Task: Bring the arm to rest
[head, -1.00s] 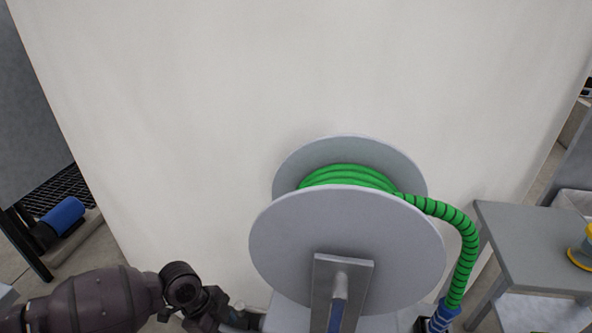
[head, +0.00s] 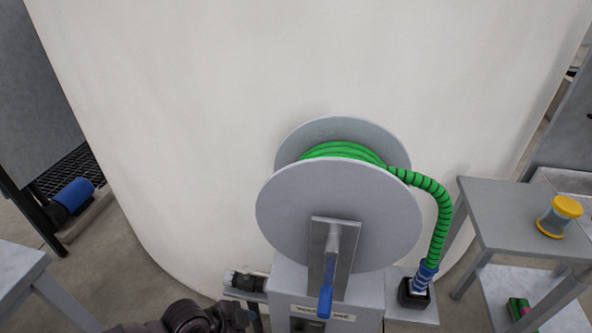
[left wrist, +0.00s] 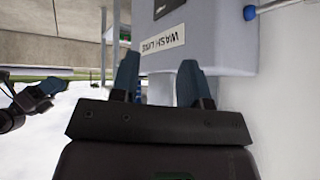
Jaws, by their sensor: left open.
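My left arm shows at the bottom of the head view, left of the hose reel stand; its fingers are mostly cut off there. In the left wrist view my left gripper (left wrist: 158,82) is open, its two dark fingers apart with nothing held between them. Beyond the fingers is the grey stand (left wrist: 215,30) with a "WASH LINE" label (left wrist: 162,41). The grey reel (head: 338,215) with the green hose (head: 437,215) stands upright in the head view.
A blue-handled crank (head: 326,300) sticks out from the reel's front. The hose ends in a blue connector (head: 427,270) at a black socket. A grey table (head: 500,215) with a yellow-capped jar (head: 558,217) is at right. A large pale tank (head: 200,130) fills the back.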

